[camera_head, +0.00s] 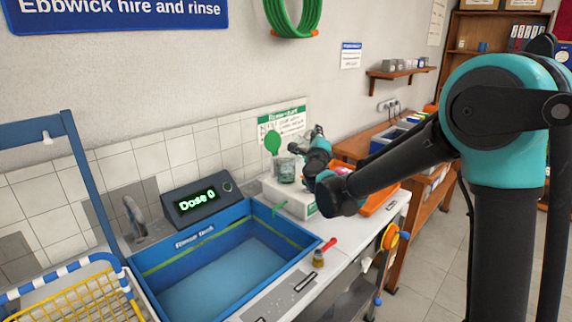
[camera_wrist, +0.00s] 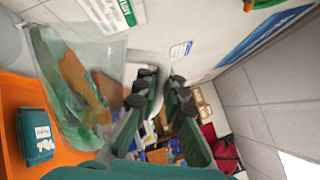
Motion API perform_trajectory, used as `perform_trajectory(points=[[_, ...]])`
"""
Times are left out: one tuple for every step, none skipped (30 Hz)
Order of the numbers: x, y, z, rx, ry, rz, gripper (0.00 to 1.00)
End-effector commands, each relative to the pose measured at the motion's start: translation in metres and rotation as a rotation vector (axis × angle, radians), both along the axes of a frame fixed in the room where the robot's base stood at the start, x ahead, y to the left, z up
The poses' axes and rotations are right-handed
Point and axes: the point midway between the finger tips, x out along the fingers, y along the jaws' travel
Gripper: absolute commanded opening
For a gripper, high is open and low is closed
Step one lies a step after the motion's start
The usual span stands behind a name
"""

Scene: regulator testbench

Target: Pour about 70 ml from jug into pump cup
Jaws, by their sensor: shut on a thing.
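The jug (camera_wrist: 88,40) is clear and greenish and fills the left of the wrist view, close to the camera. My gripper (camera_wrist: 160,76) is shut on its pale handle, which shows between the fingers. The jug looks tilted in that view, but its camera is rolled, and I cannot tell the liquid level. In the head view, my gripper (camera_head: 309,152) and a clear part of the jug (camera_head: 318,131) are small, above and right of the pump cup (camera_head: 286,173). This clear cup sits on the white pump body (camera_head: 293,200), beside a raised green lid (camera_head: 272,142).
The display (camera_head: 198,200) reads "Dose 0". A blue sink (camera_head: 148,255) lies left of the pump. An orange tray (camera_head: 378,202) is on the right; a small teal labelled box (camera_wrist: 36,134) lies on it. A red-handled brush (camera_head: 325,248) lies on the counter.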

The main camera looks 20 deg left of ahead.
Motion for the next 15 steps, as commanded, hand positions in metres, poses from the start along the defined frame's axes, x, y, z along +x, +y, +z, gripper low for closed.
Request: perform_trajectory(points=[[-0.0003, 0.0010, -0.0002, -0.008, -0.004, 0.000, 0.00], [-0.0004, 0.0015, -0.0003, -0.015, -0.006, 0.000, 0.00], [-0.0007, 0.0022, -0.0005, -0.024, -0.010, 0.000, 0.00], [-0.0009, 0.0025, -0.0005, -0.028, -0.012, 0.000, 0.00], [-0.0009, 0.0027, -0.0007, -0.030, -0.012, 0.000, 0.00], [-0.0012, 0.0031, -0.0008, -0.036, -0.015, 0.000, 0.00], [-0.0014, 0.0036, -0.0010, -0.041, -0.017, 0.000, 0.00], [-0.0017, 0.0042, -0.0011, -0.048, -0.021, 0.001, 0.00], [-0.0020, 0.0050, -0.0012, -0.057, -0.024, 0.000, 0.00], [-0.0022, 0.0054, -0.0013, -0.065, -0.027, 0.000, 0.00], [-0.0025, 0.0060, -0.0014, -0.071, -0.030, 0.000, 0.00], [-0.0028, 0.0068, -0.0017, -0.081, -0.034, 0.000, 0.00], [-0.0029, 0.0073, -0.0017, -0.087, -0.037, 0.000, 0.00], [-0.0031, 0.0074, -0.0018, -0.090, -0.038, 0.000, 0.00], [-0.0031, 0.0074, -0.0018, -0.091, -0.038, 0.000, 0.00]])
